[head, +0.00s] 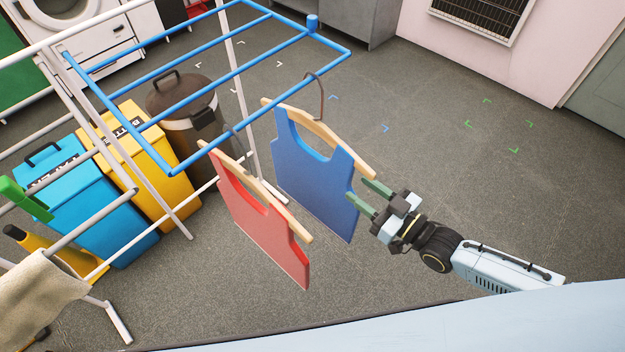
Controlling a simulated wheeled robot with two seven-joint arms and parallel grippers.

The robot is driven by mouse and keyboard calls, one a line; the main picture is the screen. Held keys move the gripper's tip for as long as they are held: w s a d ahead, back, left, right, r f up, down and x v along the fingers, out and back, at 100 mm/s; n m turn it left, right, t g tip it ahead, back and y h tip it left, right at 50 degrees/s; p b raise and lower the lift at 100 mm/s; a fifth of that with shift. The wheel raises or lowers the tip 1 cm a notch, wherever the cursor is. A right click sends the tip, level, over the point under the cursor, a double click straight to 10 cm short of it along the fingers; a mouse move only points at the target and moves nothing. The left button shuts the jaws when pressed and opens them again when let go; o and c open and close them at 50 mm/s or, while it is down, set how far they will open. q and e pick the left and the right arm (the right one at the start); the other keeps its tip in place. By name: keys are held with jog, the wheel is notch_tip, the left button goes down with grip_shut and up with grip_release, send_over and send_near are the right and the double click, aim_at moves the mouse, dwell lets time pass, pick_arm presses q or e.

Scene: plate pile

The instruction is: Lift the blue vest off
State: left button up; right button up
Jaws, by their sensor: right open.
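The blue vest (314,183) hangs on a wooden hanger (345,152) whose dark hook reaches up to the blue rail of the drying rack (262,67). A red vest (262,226) hangs on its own wooden hanger in front and to the left of it. My right gripper (364,195) is open, with its green fingers pointing left at the right edge of the blue vest. I cannot tell whether the fingers touch the vest or the hanger end. My left gripper is not in view.
A yellow bin (150,160), a light blue bin (85,205) and a dark round bin (185,105) stand under the rack at left. A beige cloth (38,305) hangs at lower left. The floor to the right is clear, with coloured corner marks.

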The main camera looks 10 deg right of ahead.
aim_at(351, 183)
jog(key=x, duration=0.3)
jog(key=shift+w+a+b, duration=0.25)
jog(key=shift+b, duration=0.05)
jog(key=shift+f+b+x, duration=0.1)
jog(key=shift+b+x, duration=0.25)
jog(key=shift+x, duration=0.9)
jog(key=shift+f+b+x, duration=0.15)
jog(key=shift+b+x, duration=0.2)
jog(key=shift+x, duration=0.85)
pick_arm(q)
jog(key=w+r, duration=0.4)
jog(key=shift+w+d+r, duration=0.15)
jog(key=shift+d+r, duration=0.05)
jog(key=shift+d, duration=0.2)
pick_arm(e)
jog(key=shift+c, duration=0.4)
grip_shut()
